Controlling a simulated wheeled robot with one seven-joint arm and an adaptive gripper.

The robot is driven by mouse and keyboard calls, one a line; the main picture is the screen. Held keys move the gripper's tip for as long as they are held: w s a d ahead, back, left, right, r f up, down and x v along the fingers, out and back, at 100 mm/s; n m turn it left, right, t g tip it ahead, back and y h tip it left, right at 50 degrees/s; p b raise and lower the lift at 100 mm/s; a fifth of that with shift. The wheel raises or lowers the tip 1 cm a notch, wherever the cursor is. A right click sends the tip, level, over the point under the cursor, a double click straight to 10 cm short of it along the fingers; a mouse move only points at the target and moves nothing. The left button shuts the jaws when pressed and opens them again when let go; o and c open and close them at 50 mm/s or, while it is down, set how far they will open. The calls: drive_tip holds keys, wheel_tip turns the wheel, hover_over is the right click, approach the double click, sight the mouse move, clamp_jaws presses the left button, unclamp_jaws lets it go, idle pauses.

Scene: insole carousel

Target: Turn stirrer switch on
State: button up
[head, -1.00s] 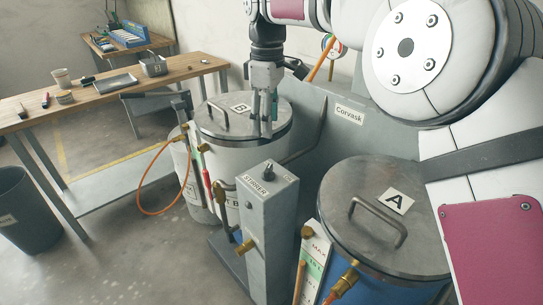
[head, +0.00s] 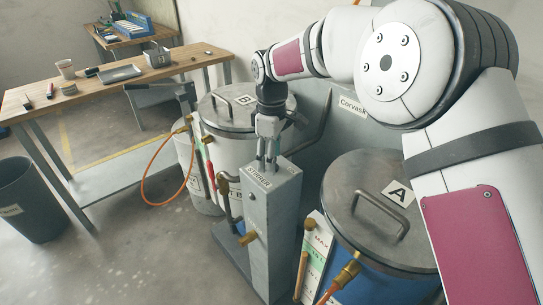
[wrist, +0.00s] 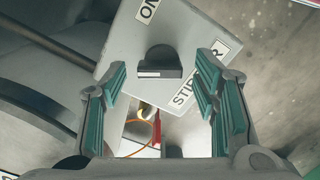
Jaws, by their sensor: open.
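The stirrer switch is a dark rotary knob (wrist: 158,62) with a pale line on its front edge, on the top plate of the grey stirrer box (head: 272,225). In the wrist view, the plate carries an "ON" label at the upper left and a "STIRRER" label (wrist: 197,78) at the right. My gripper (head: 266,166) is open and points down at the box top. In the wrist view its teal-padded fingers (wrist: 160,88) stand on either side of the knob, apart from it. In the head view the knob is hidden behind the fingers.
Tank A (head: 340,170) with a handled lid stands right of the box. Tank B (head: 225,112) stands behind it to the left. An orange hose (head: 146,180) loops beside tank B. A wooden bench (head: 190,63) with small items and a grey bin (head: 30,205) are at left.

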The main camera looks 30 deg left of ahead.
drive_tip(key=shift+f, duration=0.1)
drive_tip(key=c, duration=1.2)
drive_tip(key=shift+o, duration=0.2)
drive_tip(key=shift+m, duration=0.4)
drive_tip(key=m, duration=1.1)
drive_tip(key=shift+d+p, duration=0.1)
drive_tip(key=shift+p, duration=0.2)
drive_tip(key=shift+m, duration=0.3)
drive_tip(key=o, duration=1.2)
drive_tip(key=shift+c, duration=0.2)
